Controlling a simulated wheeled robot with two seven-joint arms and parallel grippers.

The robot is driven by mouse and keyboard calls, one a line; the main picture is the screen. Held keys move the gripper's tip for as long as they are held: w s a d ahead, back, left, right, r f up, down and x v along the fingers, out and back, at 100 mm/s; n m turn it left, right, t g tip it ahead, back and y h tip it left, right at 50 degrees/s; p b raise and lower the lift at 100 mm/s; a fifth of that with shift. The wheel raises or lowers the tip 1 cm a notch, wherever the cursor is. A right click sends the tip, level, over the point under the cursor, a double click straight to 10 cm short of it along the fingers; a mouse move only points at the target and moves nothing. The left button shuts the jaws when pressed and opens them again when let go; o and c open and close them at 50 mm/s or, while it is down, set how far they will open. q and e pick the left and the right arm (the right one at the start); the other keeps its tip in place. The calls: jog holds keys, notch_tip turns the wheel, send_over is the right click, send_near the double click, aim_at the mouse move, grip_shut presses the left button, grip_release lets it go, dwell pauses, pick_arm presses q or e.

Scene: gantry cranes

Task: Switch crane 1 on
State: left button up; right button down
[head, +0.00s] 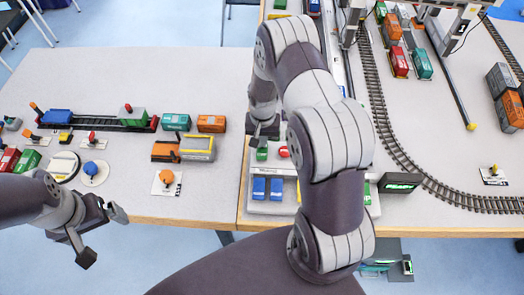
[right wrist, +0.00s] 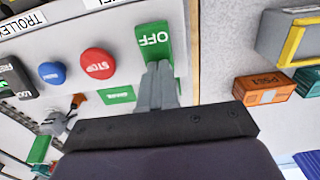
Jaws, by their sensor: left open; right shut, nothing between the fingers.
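A green switch marked OFF (right wrist: 152,38) stands on the pale control panel in the right wrist view. It also shows small in the head view (head: 262,154). My right gripper (right wrist: 158,72) is shut and empty, its fingertips over the lower part of the switch; I cannot tell if they touch it. In the head view my right gripper (head: 263,128) is at the panel's far left part. The panel (head: 268,208) is partly hidden by my right arm. My left gripper (head: 101,236) is open and empty at the table's front left edge.
A red STOP button (right wrist: 98,63) and a blue button (right wrist: 52,73) sit beside the switch. Gantry crane frames (head: 455,20) stand over tracks at the back right. An orange wagon (right wrist: 263,89) lies off the panel. Model wagons and a dark display box (head: 400,182) stand around.

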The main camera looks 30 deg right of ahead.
notch_tip(320, 180, up, 7)
jog(key=p, duration=0.5)
jog(key=shift+p, duration=0.4)
